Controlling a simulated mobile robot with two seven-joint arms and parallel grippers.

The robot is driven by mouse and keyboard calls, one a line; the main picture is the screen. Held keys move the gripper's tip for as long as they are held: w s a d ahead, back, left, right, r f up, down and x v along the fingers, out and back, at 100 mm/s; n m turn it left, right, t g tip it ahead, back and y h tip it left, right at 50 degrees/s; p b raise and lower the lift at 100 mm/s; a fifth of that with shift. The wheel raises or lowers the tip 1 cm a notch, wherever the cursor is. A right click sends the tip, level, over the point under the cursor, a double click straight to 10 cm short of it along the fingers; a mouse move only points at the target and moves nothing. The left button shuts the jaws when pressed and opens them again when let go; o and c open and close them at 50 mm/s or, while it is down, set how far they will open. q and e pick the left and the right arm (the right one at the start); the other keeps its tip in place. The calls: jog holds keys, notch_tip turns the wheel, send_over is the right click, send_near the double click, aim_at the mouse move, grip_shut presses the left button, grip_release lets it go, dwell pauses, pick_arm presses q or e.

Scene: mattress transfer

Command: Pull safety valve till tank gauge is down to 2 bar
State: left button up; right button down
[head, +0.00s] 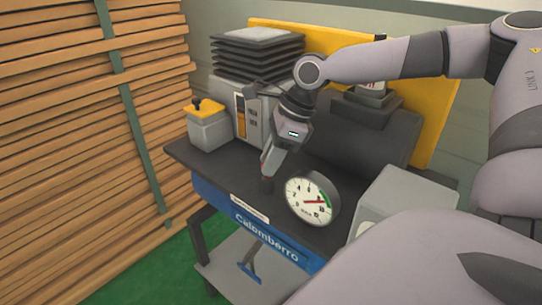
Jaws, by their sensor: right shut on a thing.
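The tank gauge (312,200) is a round white dial with black numbers, a green band and a red needle. It faces me at the front edge of the dark machine top. The needle points right, toward the high-number side; the exact reading is too small to tell. My right gripper (268,168) reaches down from above, just left of and behind the gauge. It is shut on the safety valve (267,186), a small dark piece at the machine top, mostly hidden by the fingers. My left gripper is not in view.
The blue-fronted machine (222,201) carries a grey box with a yellow lid (208,122), a stack of black plates (257,50) and a yellow panel (437,120). A pale grey box (405,195) stands right of the gauge. A slatted wooden wall (70,130) closes the left side.

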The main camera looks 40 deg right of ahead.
jog(key=shift+r+p, duration=0.75)
jog(key=shift+p, duration=0.1)
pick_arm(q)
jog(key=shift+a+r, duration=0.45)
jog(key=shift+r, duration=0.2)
pick_arm(e)
jog(key=shift+f, duration=0.1)
jog(key=c, duration=0.9)
grip_release()
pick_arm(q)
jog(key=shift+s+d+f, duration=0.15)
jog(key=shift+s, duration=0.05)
pick_arm(e)
jog(key=shift+s+d+r, duration=0.1)
jog(key=shift+d+r, duration=0.05)
jog(key=shift+r, duration=0.4)
pick_arm(q)
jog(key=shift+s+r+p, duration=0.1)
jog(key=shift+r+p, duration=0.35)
jog(key=shift+p, duration=0.1)
pick_arm(e)
jog(key=shift+v, duration=3.05)
